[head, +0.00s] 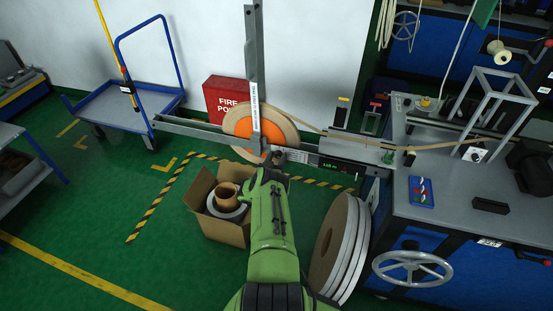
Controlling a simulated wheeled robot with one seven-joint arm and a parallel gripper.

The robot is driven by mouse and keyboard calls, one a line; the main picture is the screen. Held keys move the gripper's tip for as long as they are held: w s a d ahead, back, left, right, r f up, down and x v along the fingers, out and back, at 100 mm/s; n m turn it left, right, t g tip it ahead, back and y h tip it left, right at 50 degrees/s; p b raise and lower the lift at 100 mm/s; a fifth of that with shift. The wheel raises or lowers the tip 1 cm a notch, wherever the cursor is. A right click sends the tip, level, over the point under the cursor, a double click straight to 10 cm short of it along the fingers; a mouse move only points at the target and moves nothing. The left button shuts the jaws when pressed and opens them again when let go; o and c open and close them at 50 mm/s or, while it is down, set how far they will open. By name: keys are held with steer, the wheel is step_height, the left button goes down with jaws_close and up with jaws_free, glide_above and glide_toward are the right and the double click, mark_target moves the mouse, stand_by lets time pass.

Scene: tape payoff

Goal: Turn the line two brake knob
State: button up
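My green arm reaches up from the bottom of the head view. My gripper (272,160) is at its far end, just in front of the lower part of the tape reel's hub. Its fingers are small and dark here, so I cannot tell whether they are open or shut. The tape reel (287,128) has an orange centre (258,132) and hangs on a grey upright post (254,60). I cannot make out the line two brake knob for certain; the gripper and arm may cover it. A tan tape (345,137) runs from the reel to the right.
A cardboard box (225,232) with rolls stands left of my arm. Large rolls (343,245) lean to its right. A grey bench (455,195) with a handwheel (412,268) fills the right. A blue trolley (125,112) is at back left. Striped tape marks the floor.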

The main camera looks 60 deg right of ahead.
steer(key=shift+o, duration=0.3)
steer(key=s+a+p, duration=0.2)
steer(key=a+p, duration=0.5)
steer(key=a, duration=0.8)
steer(key=shift+a+r+p, duration=0.2)
steer(key=shift+a+p, duration=0.05)
steer(key=shift+p, duration=0.1)
